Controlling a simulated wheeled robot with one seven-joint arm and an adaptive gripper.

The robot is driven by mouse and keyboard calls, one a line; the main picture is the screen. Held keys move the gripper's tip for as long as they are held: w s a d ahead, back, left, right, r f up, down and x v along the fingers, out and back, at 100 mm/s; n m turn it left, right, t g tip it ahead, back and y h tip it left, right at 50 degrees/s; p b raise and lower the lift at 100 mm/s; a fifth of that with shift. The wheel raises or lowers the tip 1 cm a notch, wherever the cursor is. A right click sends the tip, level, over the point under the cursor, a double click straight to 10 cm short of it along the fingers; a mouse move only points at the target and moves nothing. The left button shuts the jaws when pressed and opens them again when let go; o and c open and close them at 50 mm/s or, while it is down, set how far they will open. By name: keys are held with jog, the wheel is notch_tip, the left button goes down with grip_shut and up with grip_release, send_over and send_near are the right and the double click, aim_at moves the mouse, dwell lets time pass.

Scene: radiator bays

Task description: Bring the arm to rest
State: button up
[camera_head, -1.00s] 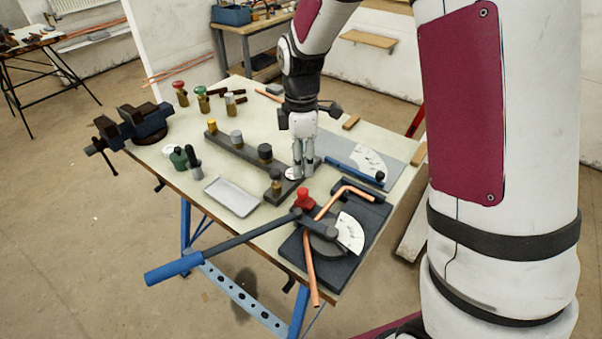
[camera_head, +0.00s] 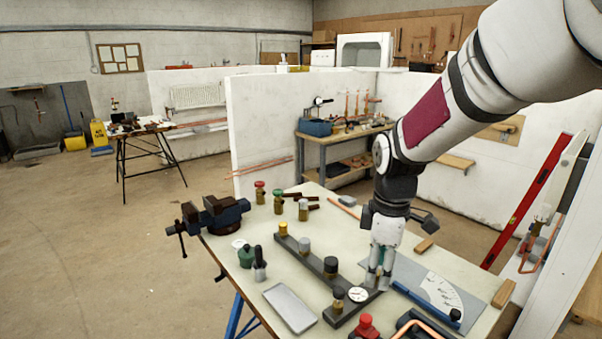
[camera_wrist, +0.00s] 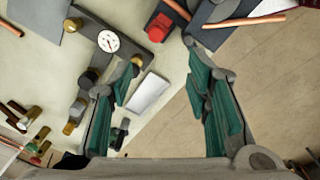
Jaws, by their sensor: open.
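My gripper (camera_head: 377,278) hangs from my raised arm, pointing down over the right part of the workbench top (camera_head: 285,262). In the wrist view my gripper (camera_wrist: 165,85) has its two green-padded fingers spread wide with nothing between them. The dark manifold bar (camera_head: 312,262) with several fittings and a white-faced gauge (camera_head: 358,294) lies just left of the fingers in the head view. The gauge also shows in the wrist view (camera_wrist: 108,41), beside the left finger. I cannot tell the exact height of the fingertips above the bench.
A blue vise (camera_head: 222,210) sits at the bench's left corner. Valves with red and green caps (camera_head: 278,200) stand at the back. A grey tray (camera_head: 290,307), a red-topped part (camera_head: 366,326) and a protractor plate (camera_head: 435,290) surround the bar. White partitions (camera_head: 262,140) stand behind.

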jog(key=s+r+m+t, duration=0.1)
jog(key=s+r+m, duration=0.3)
jog(key=s, duration=0.3)
jog(key=s+d+r+m+t, duration=0.1)
jog(key=s+r+m+t, duration=0.1)
jog(key=s+r+m, duration=0.2)
jog(key=s+r+m+t, duration=0.1)
jog(key=s+r+m, duration=0.3)
jog(key=s, duration=0.6)
jog(key=shift+s+d+r+m+t, duration=0.2)
jog(key=shift+s+d+m+t, duration=0.15)
jog(key=shift+m, duration=0.65)
